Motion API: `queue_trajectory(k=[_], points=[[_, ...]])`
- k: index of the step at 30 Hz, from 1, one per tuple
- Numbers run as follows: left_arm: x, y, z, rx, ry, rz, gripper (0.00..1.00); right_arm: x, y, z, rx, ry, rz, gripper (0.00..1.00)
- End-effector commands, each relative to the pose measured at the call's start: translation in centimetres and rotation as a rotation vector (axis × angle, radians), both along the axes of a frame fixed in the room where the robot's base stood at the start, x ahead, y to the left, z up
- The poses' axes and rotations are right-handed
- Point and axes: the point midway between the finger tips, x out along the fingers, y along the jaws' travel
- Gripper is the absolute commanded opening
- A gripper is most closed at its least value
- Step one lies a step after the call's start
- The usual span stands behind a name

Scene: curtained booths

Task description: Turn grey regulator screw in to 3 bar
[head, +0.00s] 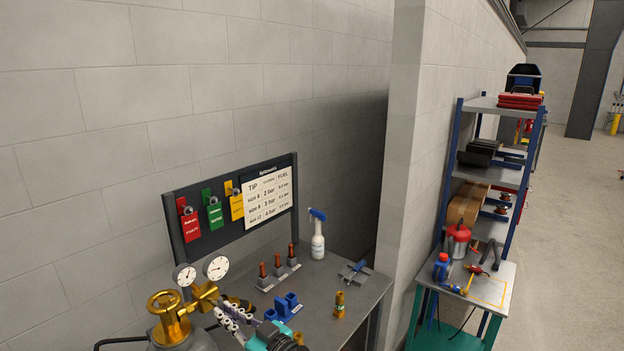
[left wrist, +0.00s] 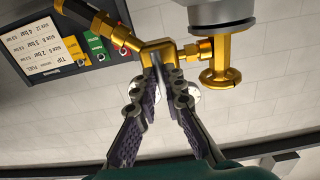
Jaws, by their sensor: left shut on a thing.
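The brass regulator (head: 205,298) sits on a grey cylinder at the lower left of the head view, beside a gold handwheel (head: 168,312). Two round white gauges stand on it, the left gauge (head: 184,274) and the right gauge (head: 216,267); their needles are too small to read surely. My left gripper (head: 215,311) reaches the regulator from the front. In the left wrist view, its fingers (left wrist: 166,78) are closed at the brass regulator body (left wrist: 158,50), around a thin grey piece, seemingly the regulator screw, mostly hidden between them. My right gripper is not in view.
A board (head: 268,198) lists tip sizes and bar values. A wall corner and a shelf (head: 495,160) stand to the right.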

Motion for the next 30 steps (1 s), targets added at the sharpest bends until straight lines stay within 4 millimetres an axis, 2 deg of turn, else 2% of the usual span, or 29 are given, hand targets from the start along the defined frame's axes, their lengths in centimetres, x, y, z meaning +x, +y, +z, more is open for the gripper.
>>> queue_trajectory(k=[7,15,25,30], points=[[-0.02,-0.01,-0.02,0.009,0.011,0.0,0.0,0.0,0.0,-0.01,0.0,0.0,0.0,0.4],[-0.04,0.01,-0.05,0.18,0.23,0.0,0.0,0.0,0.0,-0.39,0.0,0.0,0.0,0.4],[-0.04,0.01,-0.03,0.202,0.26,0.0,0.0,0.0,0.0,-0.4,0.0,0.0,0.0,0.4],[-0.06,0.02,-0.08,0.319,0.411,0.0,0.0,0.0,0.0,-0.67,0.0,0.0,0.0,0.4]])
